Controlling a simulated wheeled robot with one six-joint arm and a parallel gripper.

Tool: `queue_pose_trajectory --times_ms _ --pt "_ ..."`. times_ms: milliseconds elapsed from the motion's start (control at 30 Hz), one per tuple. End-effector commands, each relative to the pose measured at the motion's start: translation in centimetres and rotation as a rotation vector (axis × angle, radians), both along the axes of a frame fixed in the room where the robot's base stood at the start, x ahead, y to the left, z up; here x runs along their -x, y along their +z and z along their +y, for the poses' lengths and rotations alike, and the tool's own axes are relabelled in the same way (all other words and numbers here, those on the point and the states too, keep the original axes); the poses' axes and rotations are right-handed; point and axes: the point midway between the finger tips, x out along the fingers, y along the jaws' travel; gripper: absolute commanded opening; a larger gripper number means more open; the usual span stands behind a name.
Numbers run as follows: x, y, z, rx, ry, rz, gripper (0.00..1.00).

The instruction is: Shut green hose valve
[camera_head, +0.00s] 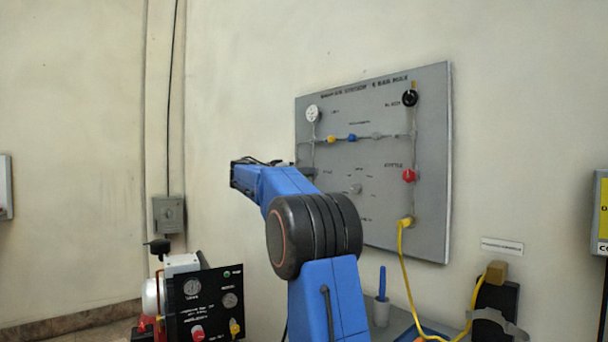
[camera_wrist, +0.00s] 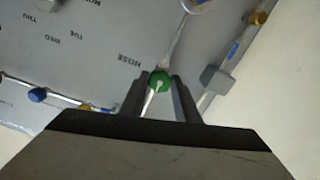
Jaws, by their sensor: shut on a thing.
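The green hose valve (camera_wrist: 159,80) shows in the wrist view as a small green knob with a pale lever or stem, on the grey panel beside the printed word HOSE. My gripper (camera_wrist: 160,90) has its two dark fingers on either side of the green knob and is shut on it. In the head view my blue arm covers the panel's left part, and both the green valve and my gripper's fingers are hidden there.
The grey panel (camera_head: 385,225) hangs on the wall with a red knob (camera_head: 409,175), a black knob (camera_head: 410,98) and a white gauge (camera_head: 312,114). A yellow hose (camera_head: 403,260) hangs from its lower right. A black control box (camera_head: 205,305) stands at lower left.

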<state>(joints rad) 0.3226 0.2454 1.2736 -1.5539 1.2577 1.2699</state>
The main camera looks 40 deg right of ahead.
Motion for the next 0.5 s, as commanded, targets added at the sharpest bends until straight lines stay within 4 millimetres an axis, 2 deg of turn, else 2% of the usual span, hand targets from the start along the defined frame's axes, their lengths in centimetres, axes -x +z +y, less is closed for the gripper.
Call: queue_pose_trajectory --times_ms 100,133,200,500 --pt "-0.02 -0.2 -0.01 -0.003 -0.001 0.002 0.06" --pt "-0.02 -0.2 -0.01 -0.003 -0.001 0.002 0.33" --pt "-0.03 -0.17 -0.01 -0.003 -0.001 0.002 0.47" --pt "-0.01 -0.04 0.08 -0.001 0.0 0.001 0.47"
